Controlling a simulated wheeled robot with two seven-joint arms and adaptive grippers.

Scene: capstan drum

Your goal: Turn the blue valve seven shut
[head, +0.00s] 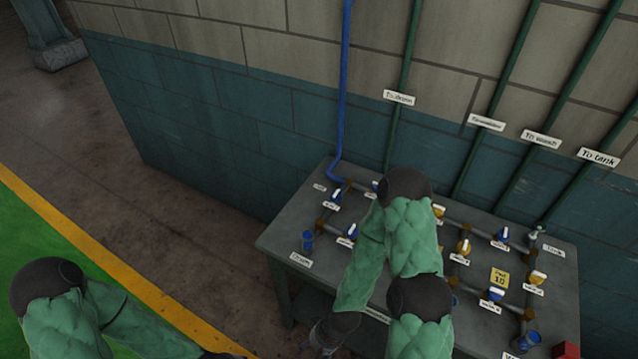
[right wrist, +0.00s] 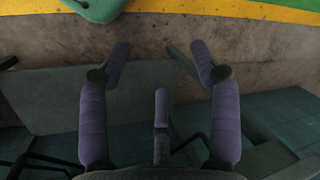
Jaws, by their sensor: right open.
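A grey bench (head: 285,240) by the wall carries piping with small blue and yellow valve handles. Blue handles include one at the back left (head: 337,195), one at the front left (head: 351,231), one on the right (head: 502,235) and one at the front right (head: 494,294). The tags are too small to tell which is valve seven, and my right arm hides the bench's middle. My right gripper (head: 322,346) is low at the bench's front edge, apart from the handles. In the right wrist view its fingers (right wrist: 160,65) are spread and empty.
Pipes rise up the wall behind the bench, one blue (head: 344,90) and several green, with tags such as "To tank" (head: 598,157). A red block (head: 566,351) is at the bottom right. Open floor with a yellow line (head: 95,255) lies left.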

